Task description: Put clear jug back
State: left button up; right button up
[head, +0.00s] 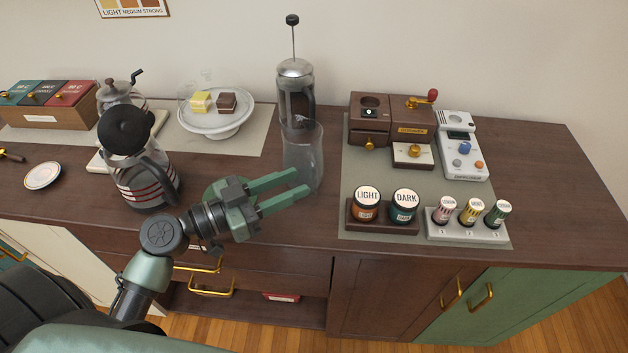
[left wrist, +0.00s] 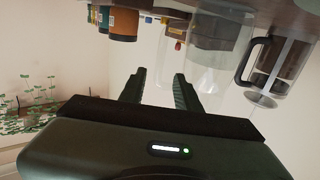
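The clear jug (head: 306,150) stands upright on the wooden counter, just in front of the French press (head: 297,100). It is see-through, and its outline is faint. My left gripper (head: 303,181) is open, with its two fingers pointing right at the lower left of the jug. In the left wrist view the gripper's fingertips (left wrist: 160,74) are apart with nothing solid between them, and the jug (left wrist: 215,65) shows beyond and to the right of them. I cannot tell if a finger touches it. My right gripper is not in view.
A cake stand (head: 215,125) is behind. Right of the jug, a grey mat (head: 425,178) holds a grinder (head: 370,120), a scale (head: 462,145) and labelled jars (head: 405,205).

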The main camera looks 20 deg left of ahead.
pick_arm(q)
jog(key=b+v, duration=0.1)
jog(key=v, duration=0.3)
dwell(0.5)
